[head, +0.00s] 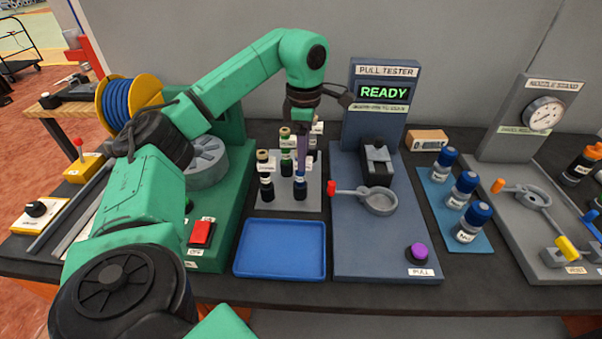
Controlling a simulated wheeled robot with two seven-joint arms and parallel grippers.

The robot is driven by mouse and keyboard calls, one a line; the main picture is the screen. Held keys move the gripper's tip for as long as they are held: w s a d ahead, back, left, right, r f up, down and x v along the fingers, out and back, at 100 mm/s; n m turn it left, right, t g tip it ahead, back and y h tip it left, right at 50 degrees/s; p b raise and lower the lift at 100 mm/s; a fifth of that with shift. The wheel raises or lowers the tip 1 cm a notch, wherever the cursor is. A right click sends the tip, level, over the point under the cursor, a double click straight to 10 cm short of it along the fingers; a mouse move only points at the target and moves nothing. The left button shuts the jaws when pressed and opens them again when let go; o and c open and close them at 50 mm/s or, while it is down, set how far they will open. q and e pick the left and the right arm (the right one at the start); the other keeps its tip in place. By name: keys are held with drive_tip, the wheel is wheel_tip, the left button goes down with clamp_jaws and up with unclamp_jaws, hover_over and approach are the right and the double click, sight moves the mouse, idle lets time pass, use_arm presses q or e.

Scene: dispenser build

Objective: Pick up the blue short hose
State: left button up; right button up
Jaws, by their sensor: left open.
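My right gripper is not in view.
An empty blue tray (281,222) lies in front of the plate. The pull tester (385,235) stands close on the right, reading READY. The green machine with a red button (202,233) is on the left. Blue-capped bottles (463,189) stand further right.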

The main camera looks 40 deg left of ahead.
sight(302, 175)
use_arm(q)
drive_tip(key=f, duration=0.3)
drive_tip(key=f+p, duration=0.1)
drive_tip(key=f, duration=0.1)
drive_tip(key=shift+s+a+f, duration=0.15)
drive_tip(key=shift+a, duration=0.15)
drive_tip(key=shift+f, duration=0.4)
drive_tip(key=c, duration=1)
clamp_jaws()
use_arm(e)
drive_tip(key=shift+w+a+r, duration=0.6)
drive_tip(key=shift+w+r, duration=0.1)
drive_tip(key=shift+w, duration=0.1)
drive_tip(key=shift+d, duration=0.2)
